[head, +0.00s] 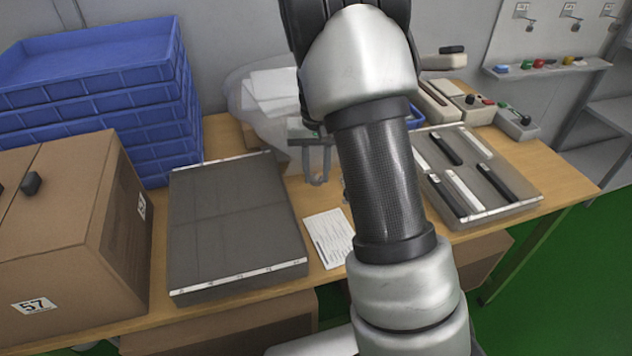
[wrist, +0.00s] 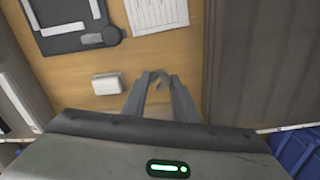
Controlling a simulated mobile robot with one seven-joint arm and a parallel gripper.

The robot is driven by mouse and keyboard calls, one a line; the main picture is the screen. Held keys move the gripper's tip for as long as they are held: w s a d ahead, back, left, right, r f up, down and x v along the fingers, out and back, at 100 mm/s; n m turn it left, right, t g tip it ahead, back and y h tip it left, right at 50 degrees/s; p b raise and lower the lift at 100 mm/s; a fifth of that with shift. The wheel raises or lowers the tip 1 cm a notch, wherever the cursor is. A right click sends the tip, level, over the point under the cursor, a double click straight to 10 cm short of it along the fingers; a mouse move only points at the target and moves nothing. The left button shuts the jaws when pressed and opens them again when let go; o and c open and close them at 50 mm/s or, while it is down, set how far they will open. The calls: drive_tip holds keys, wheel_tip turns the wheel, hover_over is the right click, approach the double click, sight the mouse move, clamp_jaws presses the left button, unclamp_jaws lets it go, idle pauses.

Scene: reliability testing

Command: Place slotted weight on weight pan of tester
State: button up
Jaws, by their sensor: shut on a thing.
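My gripper (wrist: 158,82) is over the wooden table between the two flat trays. It also shows in the head view (head: 318,180), partly behind my arm. Its fingers are close together around a small grey curved piece (wrist: 157,88), which looks like the slotted weight; its slot is hard to make out. I cannot tell whether this disc is the tester's weight pan. My arm hides part of the table in the head view.
A grey tray (head: 235,220) is on the left, and a tray with black and white bars (head: 525,200) on the right. A white sheet (head: 328,238) lies between them. Blue crates (head: 95,60), a cardboard box (head: 60,230) and a clear bag (head: 262,120) stand around. A small white block (wrist: 108,84) is near my fingers.

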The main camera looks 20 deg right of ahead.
sight(316, 193)
drive_tip(key=shift+f+b, duration=0.35)
drive_tip(key=shift+f, duration=1.5)
drive_tip(key=shift+f, duration=0.2)
drive_tip(key=o, duration=1.1)
drive_tip(key=shift+r, duration=0.1)
